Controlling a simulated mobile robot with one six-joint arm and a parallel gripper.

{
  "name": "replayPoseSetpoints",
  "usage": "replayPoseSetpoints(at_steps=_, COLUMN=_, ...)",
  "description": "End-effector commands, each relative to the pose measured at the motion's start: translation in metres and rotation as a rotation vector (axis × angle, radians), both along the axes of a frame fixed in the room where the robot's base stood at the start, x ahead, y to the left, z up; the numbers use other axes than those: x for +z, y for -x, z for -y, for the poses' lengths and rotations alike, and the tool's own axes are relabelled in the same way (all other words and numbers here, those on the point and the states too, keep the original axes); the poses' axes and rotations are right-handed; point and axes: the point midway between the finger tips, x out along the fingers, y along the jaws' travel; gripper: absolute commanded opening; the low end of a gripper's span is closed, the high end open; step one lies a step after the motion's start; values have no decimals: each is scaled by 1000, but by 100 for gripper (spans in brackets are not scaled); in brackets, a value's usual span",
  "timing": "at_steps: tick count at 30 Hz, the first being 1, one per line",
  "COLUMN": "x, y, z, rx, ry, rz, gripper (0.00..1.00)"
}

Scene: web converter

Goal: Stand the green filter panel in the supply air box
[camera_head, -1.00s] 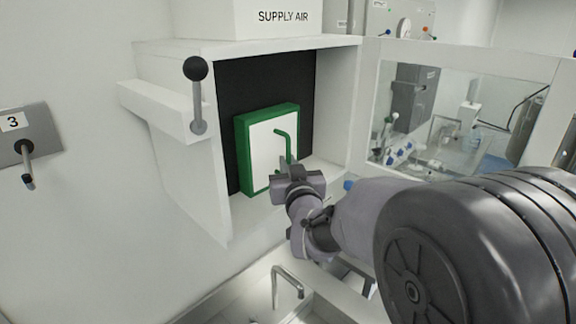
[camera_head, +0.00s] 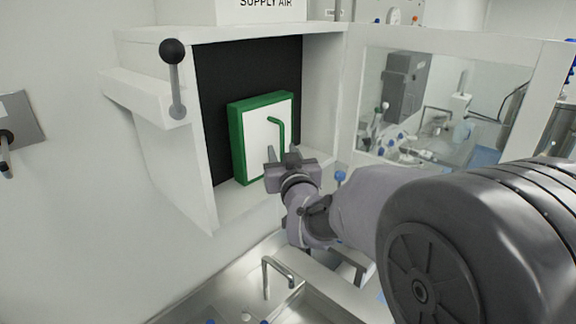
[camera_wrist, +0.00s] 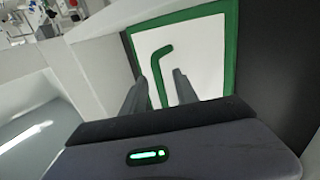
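The green filter panel (camera_head: 237,145), a white face in a green frame with a bent green handle (camera_head: 282,130), is upright inside the supply air box (camera_head: 322,95). It is in front of the black back wall, with its lower edge at the box floor. I cannot tell whether it touches the back wall. My gripper (camera_head: 281,156) is in front of the panel's lower right part. In the wrist view, its two fingers (camera_wrist: 159,95) are apart, with the lower part of the handle (camera_wrist: 158,75) showing between them. No finger visibly presses on the handle.
A lever with a black knob (camera_head: 173,52) sticks up at the box's left side. A clear-windowed door (camera_head: 440,100) stands open to the right. A sink with a bent tap (camera_head: 266,275) lies below. A wall switch (camera_head: 18,125) is at the left.

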Motion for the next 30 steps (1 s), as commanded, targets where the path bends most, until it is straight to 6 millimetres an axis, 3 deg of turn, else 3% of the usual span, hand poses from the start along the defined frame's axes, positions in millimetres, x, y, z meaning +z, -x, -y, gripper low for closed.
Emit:
replayPoseSetpoints(at_steps=18, x=-2, y=141, z=24, rx=0, ry=-2, rz=3, gripper=36)
replayPoseSetpoints(at_steps=24, x=-1, y=162, z=28, rx=0, ry=-1, rz=1, gripper=36)
replayPoseSetpoints(at_steps=30, x=0, y=165, z=29, rx=0, ry=-1, rz=1, gripper=36)
